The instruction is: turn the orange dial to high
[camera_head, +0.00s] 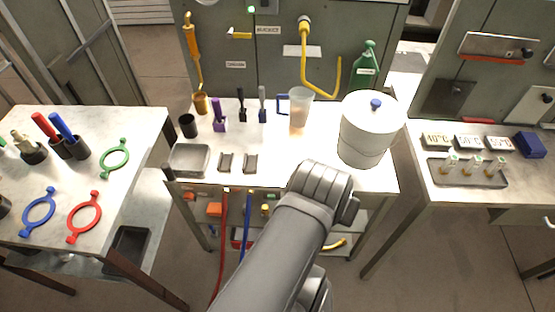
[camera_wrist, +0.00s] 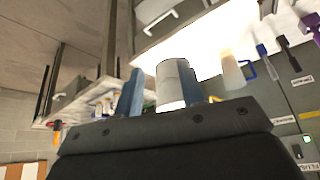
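I cannot pick out an orange dial with a high mark in either view. A small orange part (camera_head: 215,209) shows below the front edge of the middle table, too small to tell what it is. My gripper shows in the wrist view (camera_wrist: 161,92), with its two blue-grey fingers apart and nothing between them. Beyond the fingers, well away, stands the white lidded pot (camera_wrist: 174,78). In the head view my arm reaches up from the bottom to the middle table's front edge, and its wrist hides the fingers.
The white pot (camera_head: 368,132) stands at the middle table's right, beside a clear beaker (camera_head: 300,108). A grey cabinet (camera_head: 270,75) with yellow pipes (camera_head: 306,62) stands behind. A metal tray (camera_head: 189,160) is at left. Red and blue hoses (camera_head: 222,250) hang below. Side tables flank it.

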